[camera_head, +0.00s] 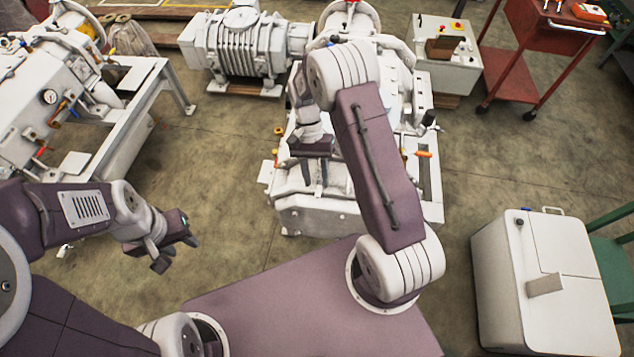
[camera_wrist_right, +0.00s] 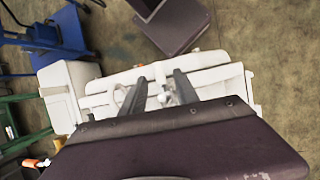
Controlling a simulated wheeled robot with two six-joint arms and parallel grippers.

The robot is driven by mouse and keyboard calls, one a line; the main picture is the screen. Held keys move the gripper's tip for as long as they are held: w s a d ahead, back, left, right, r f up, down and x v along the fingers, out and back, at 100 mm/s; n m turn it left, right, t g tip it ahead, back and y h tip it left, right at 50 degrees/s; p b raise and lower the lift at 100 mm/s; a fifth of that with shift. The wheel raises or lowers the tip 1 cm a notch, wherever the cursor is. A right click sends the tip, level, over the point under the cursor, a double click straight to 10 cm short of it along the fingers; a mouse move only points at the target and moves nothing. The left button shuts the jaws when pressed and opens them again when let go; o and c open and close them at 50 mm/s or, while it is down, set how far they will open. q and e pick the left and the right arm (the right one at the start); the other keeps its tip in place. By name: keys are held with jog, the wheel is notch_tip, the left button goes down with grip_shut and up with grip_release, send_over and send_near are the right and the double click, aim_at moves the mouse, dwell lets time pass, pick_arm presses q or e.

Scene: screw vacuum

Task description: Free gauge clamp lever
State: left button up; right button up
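The white machine (camera_head: 320,215) stands in the middle, under my right arm. My right gripper (camera_head: 314,186) points down over its near side. In the right wrist view the two fingers of the right gripper (camera_wrist_right: 159,80) are apart, with a small white rounded part (camera_wrist_right: 163,98) showing between them; I cannot tell if they touch it. No gauge shows clearly on this machine, and I cannot identify its clamp lever; my right arm hides much of the top. An orange-handled lever (camera_head: 423,154) is at its right side. My left gripper (camera_head: 176,256) is open and empty over bare floor.
A white machine at left (camera_head: 25,125) carries a round gauge (camera_head: 49,96) and coloured levers. A white box (camera_head: 540,290) stands at right, a red cart (camera_head: 510,75) at back right. A ribbed pump (camera_head: 245,45) stands behind. The floor between is clear.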

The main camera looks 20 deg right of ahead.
jog(key=v, duration=0.7)
jog(key=shift+r, duration=0.1)
